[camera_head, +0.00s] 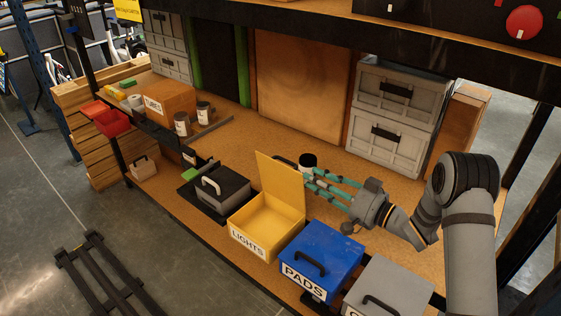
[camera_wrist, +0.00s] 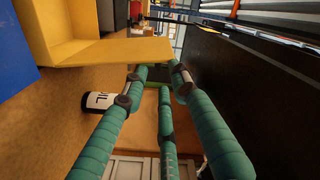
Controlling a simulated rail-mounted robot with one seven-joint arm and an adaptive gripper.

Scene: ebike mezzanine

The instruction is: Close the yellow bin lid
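The yellow bin (camera_head: 248,243), labelled LIGHTS, stands at the front of the shelf with its inside showing. Its lid (camera_head: 281,186) stands up nearly vertical along the back edge. In the wrist view the bin (camera_wrist: 45,25) is at the upper left and the lid (camera_wrist: 110,52) reaches toward my fingertips. My gripper (camera_head: 310,182) is behind and right of the lid, with its teal fingers pointing toward the lid's back. In the wrist view my gripper (camera_wrist: 158,73) has its fingers apart with nothing held between them. Whether a fingertip touches the lid is not clear.
A dark, white-labelled can (camera_head: 308,161) stands just behind my fingers. The blue PADS bin (camera_head: 325,250) is right of the yellow bin, and a grey bin (camera_head: 385,285) beyond it. A black-and-grey box (camera_head: 221,188) sits left. Grey drawers (camera_head: 392,115) stand behind.

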